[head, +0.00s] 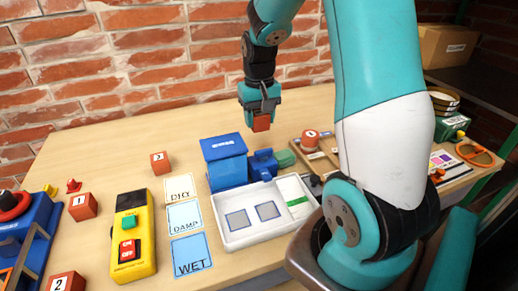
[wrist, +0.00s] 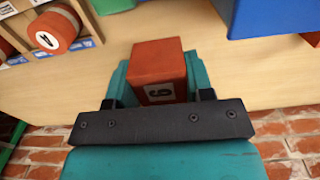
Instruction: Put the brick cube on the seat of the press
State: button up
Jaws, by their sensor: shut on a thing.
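My gripper (head: 261,108) is shut on a red brick cube (head: 261,123) and holds it in the air above the back of the table. In the wrist view the brick cube (wrist: 160,72) sits between the fingers, with a pale number label that looks like 6 or 9. A blue machine (head: 40,238) with a red and black knob stands at the left edge, cut off by the frame. It looks like the press, but I cannot be sure. Its seat is not clearly visible.
Several numbered red cubes, one marked 1 (head: 83,206), lie left. A yellow control box (head: 132,238), label cards (head: 184,219), a white tray (head: 229,240) and a blue box (head: 225,162) fill the middle. The back left table is clear before the brick wall (head: 130,60).

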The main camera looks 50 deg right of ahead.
notch_tip(320, 180, down, 10)
jog(key=shift+f+b, duration=0.15)
jog(key=shift+b, duration=0.2)
jog(key=shift+f, duration=0.1)
jog(key=o, duration=1)
jog(key=shift+s, duration=0.1)
